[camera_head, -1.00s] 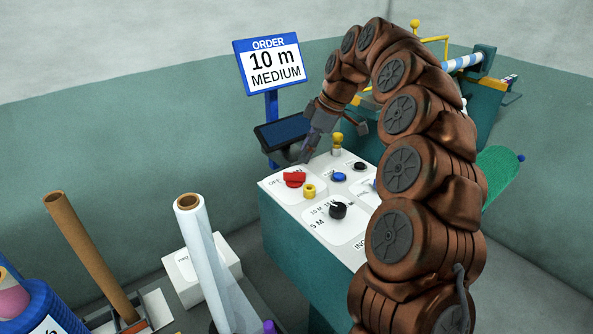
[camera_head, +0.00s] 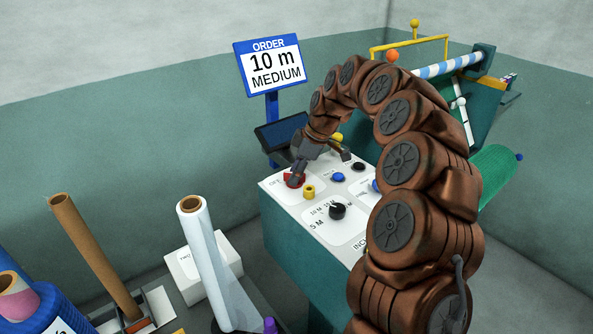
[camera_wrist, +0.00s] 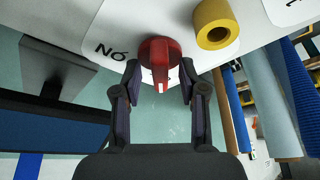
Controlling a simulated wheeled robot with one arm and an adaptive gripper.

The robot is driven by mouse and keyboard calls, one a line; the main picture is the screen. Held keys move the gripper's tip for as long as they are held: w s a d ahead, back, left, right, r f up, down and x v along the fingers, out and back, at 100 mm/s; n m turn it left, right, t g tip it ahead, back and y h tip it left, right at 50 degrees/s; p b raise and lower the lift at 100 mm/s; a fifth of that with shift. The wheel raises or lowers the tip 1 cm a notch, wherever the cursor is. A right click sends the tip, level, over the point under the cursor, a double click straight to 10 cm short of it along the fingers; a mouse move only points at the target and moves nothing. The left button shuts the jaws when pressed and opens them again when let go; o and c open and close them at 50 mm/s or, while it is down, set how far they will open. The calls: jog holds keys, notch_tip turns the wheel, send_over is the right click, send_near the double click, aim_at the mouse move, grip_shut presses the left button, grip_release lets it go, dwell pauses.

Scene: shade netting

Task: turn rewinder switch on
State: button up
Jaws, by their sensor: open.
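The red rotary switch (camera_head: 292,180) is on the white control panel (camera_head: 348,235), at its left end beside an OFF label; my gripper partly covers it in the head view. In the wrist view the red switch (camera_wrist: 160,55) shows whole, with its grip ridge pointing toward me. My gripper (camera_wrist: 158,85) is open, with one finger on each side of the switch's lower part. I cannot tell whether the fingers touch it. In the head view my gripper (camera_head: 312,170) reaches down over the panel.
A yellow collar (camera_head: 309,192) sits right beside the switch. A black selector knob (camera_head: 337,211) and a blue button (camera_head: 338,177) are also on the panel. A dark screen (camera_head: 280,132) and the order sign (camera_head: 268,65) stand behind. Rolls stand at the left front.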

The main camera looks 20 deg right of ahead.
grip_shut()
dwell(0.3)
jog(key=shift+f+m+b, duration=0.1)
jog(key=shift+m+b, duration=0.2)
jog(key=shift+b, duration=0.2)
jog(key=shift+s+f+m+t+b, duration=0.15)
jog(key=shift+m+t+b, duration=0.25)
jog(key=shift+m+b, duration=0.65)
jog(key=m+h+b, duration=0.1)
jog(key=m+b, duration=0.1)
jog(key=m+t+b, duration=0.1)
jog(key=m+b, duration=0.2)
jog(key=shift+h, duration=0.4)
jog(key=m+h+b, duration=0.1)
jog(key=m, duration=0.1)
jog(key=m+t+b, duration=0.1)
jog(key=m, duration=0.1)
jog(key=shift+a+m+h, duration=0.15)
jog(key=shift+m+h, duration=0.2)
jog(key=shift+h, duration=0.05)
jog(key=m, duration=0.2)
jog(key=m+h+b, duration=0.2)
jog(key=m, duration=0.1)
jog(key=shift+a+r+m, duration=0.15)
jog(key=shift+r+m, duration=0.1)
jog(key=shift+m, duration=0.05)
